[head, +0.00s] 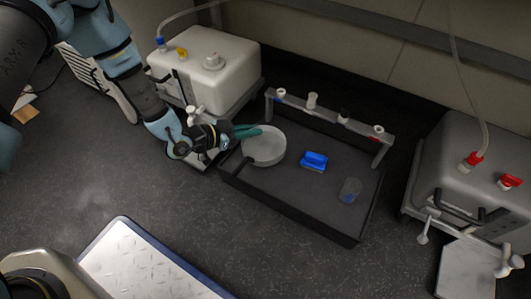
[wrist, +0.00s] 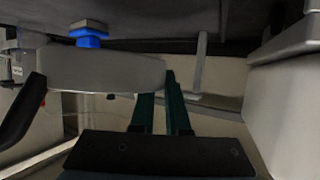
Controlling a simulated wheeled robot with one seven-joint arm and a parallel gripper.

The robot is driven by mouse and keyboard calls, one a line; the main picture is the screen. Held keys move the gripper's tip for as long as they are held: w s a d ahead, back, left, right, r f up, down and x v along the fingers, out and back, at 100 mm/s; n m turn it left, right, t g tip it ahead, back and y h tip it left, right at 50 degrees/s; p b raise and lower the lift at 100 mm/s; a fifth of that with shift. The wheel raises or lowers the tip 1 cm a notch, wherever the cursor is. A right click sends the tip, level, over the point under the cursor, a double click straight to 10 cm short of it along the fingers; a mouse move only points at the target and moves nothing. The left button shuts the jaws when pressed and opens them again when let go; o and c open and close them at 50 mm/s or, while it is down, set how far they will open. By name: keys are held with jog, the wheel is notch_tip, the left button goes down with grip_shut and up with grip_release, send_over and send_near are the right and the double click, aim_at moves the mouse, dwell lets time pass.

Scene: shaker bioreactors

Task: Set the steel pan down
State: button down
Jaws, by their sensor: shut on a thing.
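The steel pan (head: 264,148) is a shallow round light-grey dish over the left part of the dark tray (head: 300,214) in the head view. In the wrist view its side wall (wrist: 100,70) spans the left half. My gripper (head: 246,132) has green fingers, shut on the pan's edge at its upper left in the head view. The fingers also show at the pan's right end in the wrist view (wrist: 172,85). The pan looks about level. I cannot tell whether its underside touches the tray floor.
A blue block (head: 314,161) and a small clear cup (head: 350,189) stand in the tray right of the pan. A rack (head: 327,121) with several caps spans the tray's back. A white container (head: 205,68) stands behind left, a grey one (head: 468,160) at right.

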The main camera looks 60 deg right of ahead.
notch_tip(320, 180, down, 7)
jog(key=b, duration=0.3)
jog(key=shift+r, duration=0.15)
jog(key=c, duration=0.9)
grip_release()
jog(key=shift+r, duration=0.1)
jog(key=shift+w, duration=0.1)
jog(key=p+v, duration=0.5)
jog(key=v, duration=0.6)
jog(key=shift+r+p, duration=0.1)
jog(key=shift+p, duration=0.25)
jog(key=shift+w+a, duration=0.2)
jog(key=shift+a, duration=0.2)
jog(key=shift+w+r, duration=0.1)
